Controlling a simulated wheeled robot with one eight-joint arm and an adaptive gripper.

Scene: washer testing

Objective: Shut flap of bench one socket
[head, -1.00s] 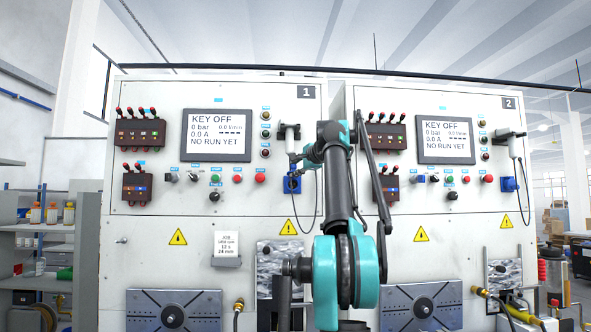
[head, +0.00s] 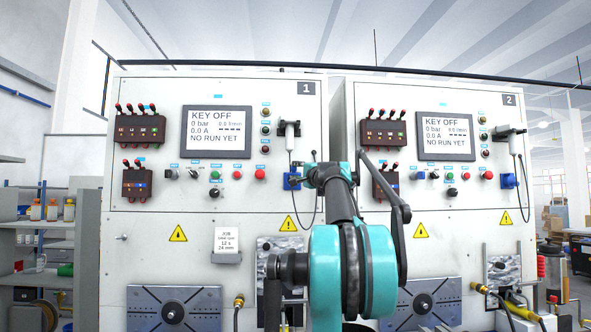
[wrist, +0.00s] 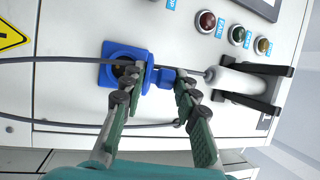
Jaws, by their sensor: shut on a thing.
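The blue socket of bench one (head: 289,181) is on the panel below the white handset. In the wrist view, the socket (wrist: 109,70) shows a dark round opening, partly behind a finger. Its blue flap (wrist: 162,79) stands open beside the opening, on the handset side. My gripper (wrist: 165,74) has one finger on each side of the flap and is shut on it. In the head view, my gripper (head: 303,179) is at the socket, small and partly hidden by my arm.
The white handset (head: 289,131) sits in its dark holder above the socket, also in the wrist view (wrist: 240,81). Its cable (wrist: 60,60) runs close past the socket and my fingers. Buttons and a screen (head: 217,132) are to the left. Bench two (head: 440,220) stands at right.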

